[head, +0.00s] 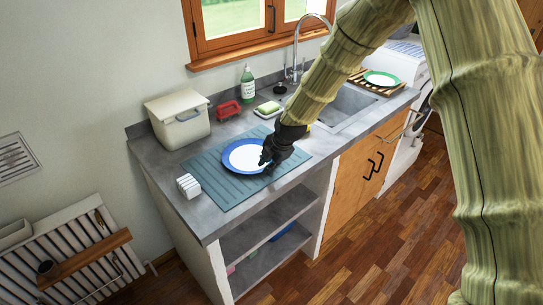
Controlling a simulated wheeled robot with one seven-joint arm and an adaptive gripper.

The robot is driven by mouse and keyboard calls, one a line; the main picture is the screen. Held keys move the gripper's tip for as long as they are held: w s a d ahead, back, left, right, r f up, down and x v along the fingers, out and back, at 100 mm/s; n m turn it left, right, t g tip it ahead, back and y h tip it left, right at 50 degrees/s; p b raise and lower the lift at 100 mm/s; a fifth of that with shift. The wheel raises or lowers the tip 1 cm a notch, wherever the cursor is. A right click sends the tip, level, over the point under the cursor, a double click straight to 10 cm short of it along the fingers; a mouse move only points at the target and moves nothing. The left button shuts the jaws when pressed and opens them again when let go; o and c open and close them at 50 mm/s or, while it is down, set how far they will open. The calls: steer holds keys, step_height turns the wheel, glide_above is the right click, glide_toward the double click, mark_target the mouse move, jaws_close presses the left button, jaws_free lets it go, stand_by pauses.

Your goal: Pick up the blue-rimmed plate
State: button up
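The blue-rimmed plate (238,167) is white with a broad blue rim. It lies on a ribbed blue-grey mat (215,189) on the counter. My gripper (266,162) is dark and reaches down from the upper right over the plate's right side. It hides part of the right rim. The fingertips look close to the plate, but I cannot tell whether they touch it or how far apart they are.
A white block (188,186) sits left of the plate. Behind are a lidded bin (178,121), a red item (228,110), a green bottle (248,85) and a sponge (267,109). The sink (345,104) lies to the right. A green-rimmed plate (382,79) rests on a wooden rack (366,86).

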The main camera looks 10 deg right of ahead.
steer(key=shift+p+x, duration=0.3)
steer(key=shift+x, duration=1.1)
steer(key=shift+w, duration=0.1)
jaws_close()
steer(key=shift+d, duration=0.1)
